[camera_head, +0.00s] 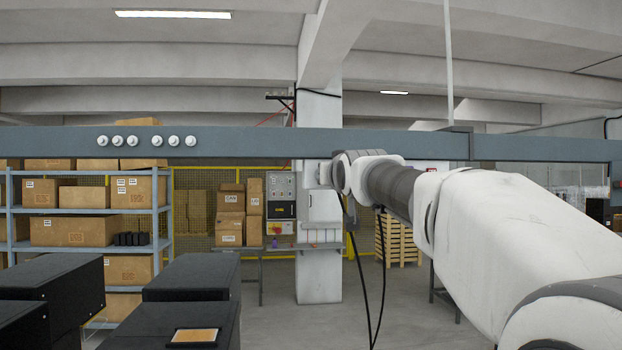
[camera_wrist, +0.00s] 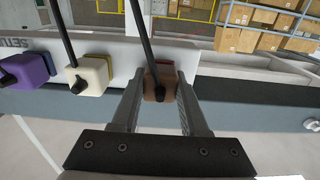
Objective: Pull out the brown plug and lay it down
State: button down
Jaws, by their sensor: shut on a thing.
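The brown plug (camera_wrist: 160,88) is in the wrist view, between the two fingers of my gripper (camera_wrist: 160,74), which is shut on it. A black cable runs from the plug toward the top of the picture. Whether the plug is still seated in a socket cannot be told. In the head view my gripper (camera_head: 326,174) is at the long grey beam, in front of the white column; the plug is not clear there.
A cream plug (camera_wrist: 90,75) and a purple plug (camera_wrist: 27,69) sit left of the brown one, by a white panel (camera_wrist: 115,55) with lettering. The grey beam (camera_head: 240,143) carries several white knobs. Black boxes (camera_head: 190,278) stand at the lower left.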

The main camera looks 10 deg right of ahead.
jog(key=shift+s+b, duration=1.6)
jog(key=shift+s, duration=1.3)
